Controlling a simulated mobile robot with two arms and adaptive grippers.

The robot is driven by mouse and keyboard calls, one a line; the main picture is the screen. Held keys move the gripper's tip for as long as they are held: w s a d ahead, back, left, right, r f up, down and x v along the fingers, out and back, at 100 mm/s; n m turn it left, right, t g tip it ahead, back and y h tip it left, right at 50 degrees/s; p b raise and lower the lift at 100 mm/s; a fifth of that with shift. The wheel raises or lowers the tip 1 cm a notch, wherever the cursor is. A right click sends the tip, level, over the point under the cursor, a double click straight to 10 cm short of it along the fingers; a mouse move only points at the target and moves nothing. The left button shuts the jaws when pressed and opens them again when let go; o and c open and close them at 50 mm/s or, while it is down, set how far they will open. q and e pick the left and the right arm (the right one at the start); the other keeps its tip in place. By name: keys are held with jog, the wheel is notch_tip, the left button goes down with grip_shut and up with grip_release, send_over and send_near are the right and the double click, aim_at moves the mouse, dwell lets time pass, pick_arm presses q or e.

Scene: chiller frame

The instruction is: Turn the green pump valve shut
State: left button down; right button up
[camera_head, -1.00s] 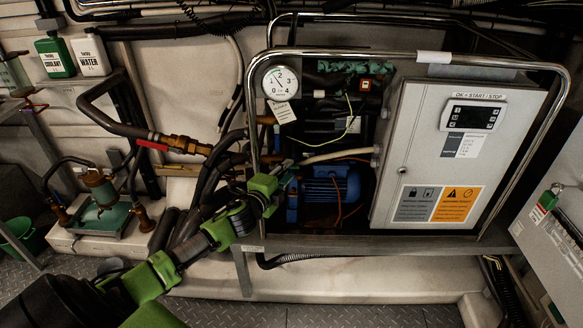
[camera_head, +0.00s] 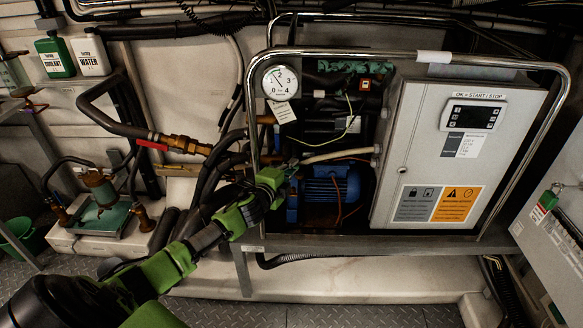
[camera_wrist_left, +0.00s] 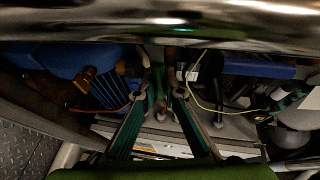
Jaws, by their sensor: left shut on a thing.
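My left gripper (camera_head: 288,172) reaches in under the chrome frame rail, beside the blue pump motor (camera_head: 325,188). Its fingers show in the left wrist view (camera_wrist_left: 161,84), shut on a small green thing, which I take to be the green pump valve (camera_wrist_left: 159,74). The valve is mostly hidden by the fingers and by shadow, so its angle cannot be made out. In the head view my gripper covers it. My right gripper is not in view.
The chrome frame rail (camera_head: 250,120) crosses close above my left wrist. Dark hoses (camera_head: 215,165), a pressure gauge (camera_head: 280,82) and a pale hose (camera_head: 335,153) lie close by. The grey control box (camera_head: 420,150) stands to the right. A red-handled valve (camera_head: 152,145) is at left.

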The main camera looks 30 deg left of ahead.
pick_arm(q)
jog(key=shift+f+m+g+p, duration=0.1)
jog(key=shift+m+g+p, duration=0.25)
jog(key=shift+p, duration=0.45)
jog(key=s+a+f+m+g+y+p, duration=0.3)
jog(key=a+f+m+g+y+p, duration=0.2)
jog(key=m+p, duration=0.5)
jog(key=shift+s+a+f+m+y+p, duration=0.2)
jog(key=shift+f+m+y+p, duration=0.2)
jog(key=shift+m+y, duration=0.35)
jog(key=c, duration=2.1)
grip_release()
jog(key=shift+f, duration=0.1)
